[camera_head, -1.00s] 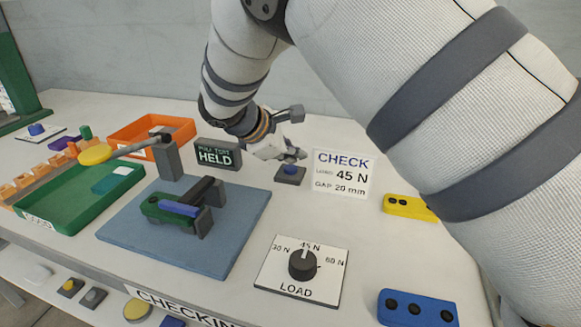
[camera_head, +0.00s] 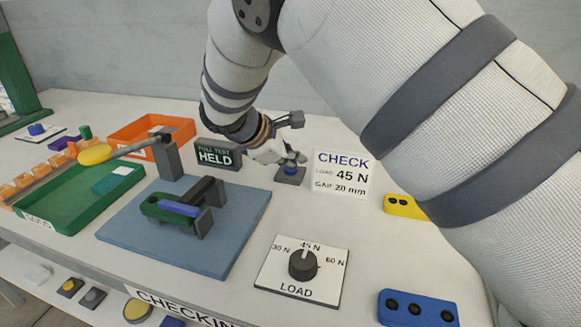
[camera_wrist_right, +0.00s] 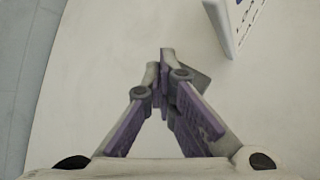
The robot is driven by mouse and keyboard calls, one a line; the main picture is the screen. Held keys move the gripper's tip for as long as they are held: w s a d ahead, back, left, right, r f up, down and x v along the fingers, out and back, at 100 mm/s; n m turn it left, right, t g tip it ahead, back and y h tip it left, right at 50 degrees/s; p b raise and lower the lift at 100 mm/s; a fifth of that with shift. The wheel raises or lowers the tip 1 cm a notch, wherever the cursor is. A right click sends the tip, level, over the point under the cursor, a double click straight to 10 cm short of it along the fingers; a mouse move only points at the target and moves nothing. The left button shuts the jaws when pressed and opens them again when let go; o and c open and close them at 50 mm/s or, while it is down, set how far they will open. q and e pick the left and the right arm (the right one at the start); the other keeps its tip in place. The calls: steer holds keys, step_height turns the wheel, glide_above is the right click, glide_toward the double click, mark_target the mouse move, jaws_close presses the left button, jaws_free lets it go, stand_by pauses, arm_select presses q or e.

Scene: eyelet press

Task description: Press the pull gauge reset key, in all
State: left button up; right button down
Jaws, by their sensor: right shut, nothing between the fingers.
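The reset key is a blue button (camera_head: 291,171) on a small dark grey base (camera_head: 289,180), beside the display that reads "PULL TEST HELD" (camera_head: 217,155). My right gripper (camera_head: 294,160) is shut and empty, with its fingertips at the top of the button and partly covering it. I cannot tell whether they touch it or whether it is pressed in. In the right wrist view the closed fingertips (camera_wrist_right: 166,56) hide the button, and only part of the dark base (camera_wrist_right: 198,76) shows behind them. My left gripper is not in view.
A white "CHECK 45 N" card (camera_head: 341,172) stands right of the key. A blue mat (camera_head: 225,240) with a clamp fixture (camera_head: 178,210) lies in front left. A load dial (camera_head: 302,264) is nearer. Green (camera_head: 75,222) and orange (camera_head: 183,128) trays stand at left.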

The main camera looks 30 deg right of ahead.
mark_target(293, 170)
steer(key=shift+f, duration=0.25)
stand_by(0.3)
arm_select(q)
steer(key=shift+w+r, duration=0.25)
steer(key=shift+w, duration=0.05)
arm_select(e)
steer(key=shift+r, duration=1)
step_height(293, 170, up, 3)
steer(key=shift+f+p, duration=0.1)
steer(key=shift+p, duration=0.4)
steer(key=shift+r, duration=1.15)
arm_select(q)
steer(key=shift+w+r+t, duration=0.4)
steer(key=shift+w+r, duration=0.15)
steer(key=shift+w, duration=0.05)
arm_select(e)
steer(key=shift+f, duration=0.1)
